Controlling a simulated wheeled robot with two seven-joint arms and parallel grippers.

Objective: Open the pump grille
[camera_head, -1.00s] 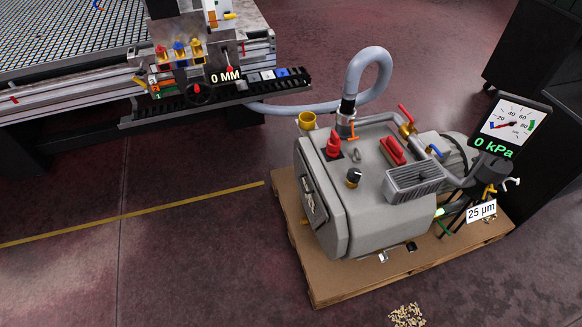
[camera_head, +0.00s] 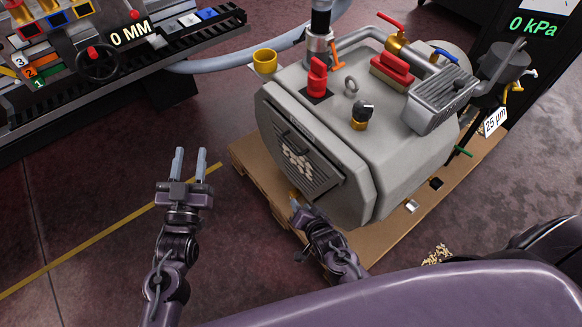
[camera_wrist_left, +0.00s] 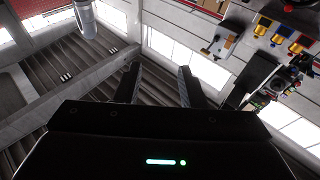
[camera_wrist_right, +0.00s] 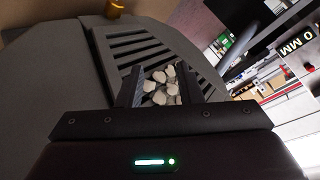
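The grey vacuum pump (camera_head: 335,200) stands on a pallet. Its front face carries the dark slatted grille (camera_head: 325,176), which looks closed, with a bar-like handle (camera_head: 290,140) near its top. Pale chips (camera_head: 297,160) sit on the slats. My right gripper (camera_head: 296,203) is just below and in front of the grille's lower edge. In the right wrist view its fingers are apart, with the grille (camera_wrist_right: 140,48) and chips (camera_wrist_right: 162,84) beyond them; whether they touch anything is unclear. My left gripper (camera_head: 189,150) is open and empty, left of the pump.
The pallet (camera_head: 255,172) sticks out below the pump's front. The grid table's control rail (camera_head: 190,35) is at upper left. Chips (camera_head: 437,255) lie on the floor. Floor left of the pallet is clear.

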